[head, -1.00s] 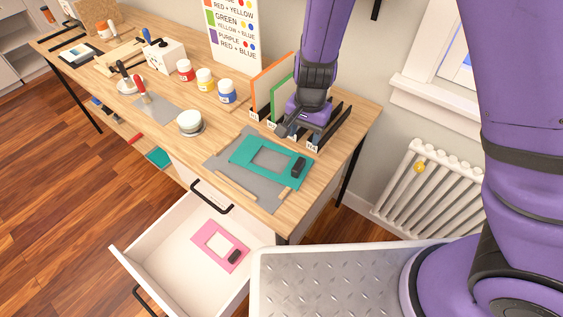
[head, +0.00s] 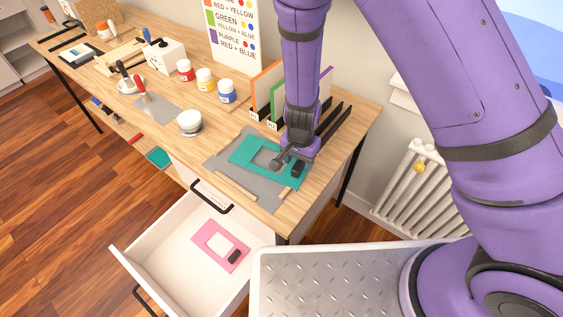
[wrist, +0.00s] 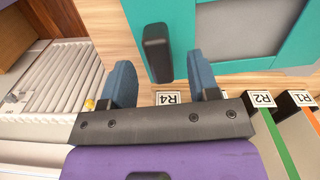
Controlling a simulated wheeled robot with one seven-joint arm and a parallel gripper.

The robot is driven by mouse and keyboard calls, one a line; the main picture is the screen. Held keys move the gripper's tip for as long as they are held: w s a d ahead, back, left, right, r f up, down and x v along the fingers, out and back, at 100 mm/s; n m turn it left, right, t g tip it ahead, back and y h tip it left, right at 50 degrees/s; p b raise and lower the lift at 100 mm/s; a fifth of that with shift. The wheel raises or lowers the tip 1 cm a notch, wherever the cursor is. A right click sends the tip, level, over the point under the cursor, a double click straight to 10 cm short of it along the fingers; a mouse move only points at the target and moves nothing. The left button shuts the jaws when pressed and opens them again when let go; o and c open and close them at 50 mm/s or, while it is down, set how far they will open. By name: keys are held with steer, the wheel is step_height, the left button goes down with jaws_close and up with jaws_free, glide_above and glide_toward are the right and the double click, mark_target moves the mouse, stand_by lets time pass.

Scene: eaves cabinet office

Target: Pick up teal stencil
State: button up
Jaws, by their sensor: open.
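The teal stencil (head: 246,152) is a flat frame with a rectangular opening and a black block handle (head: 298,168) at its right end. It lies on a grey mat (head: 225,176) on the desk. My gripper (head: 287,163) is over the stencil's right part, close to the handle, and partly covers it. In the wrist view my gripper (wrist: 165,85) has its two blue fingers apart, with the black handle (wrist: 157,52) between and ahead of them. The teal stencil (wrist: 205,30) also shows there. I cannot tell whether the fingers touch anything.
A rack with orange (head: 266,82), green and purple boards stands behind the gripper. An open drawer (head: 165,238) below holds a pink stencil (head: 212,238). Paint jars (head: 227,91) and a round white container (head: 189,121) stand left of the mat. A white radiator (head: 420,195) is at right.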

steer(key=shift+f, duration=1.15)
jaws_close()
steer(key=shift+r, duration=0.2)
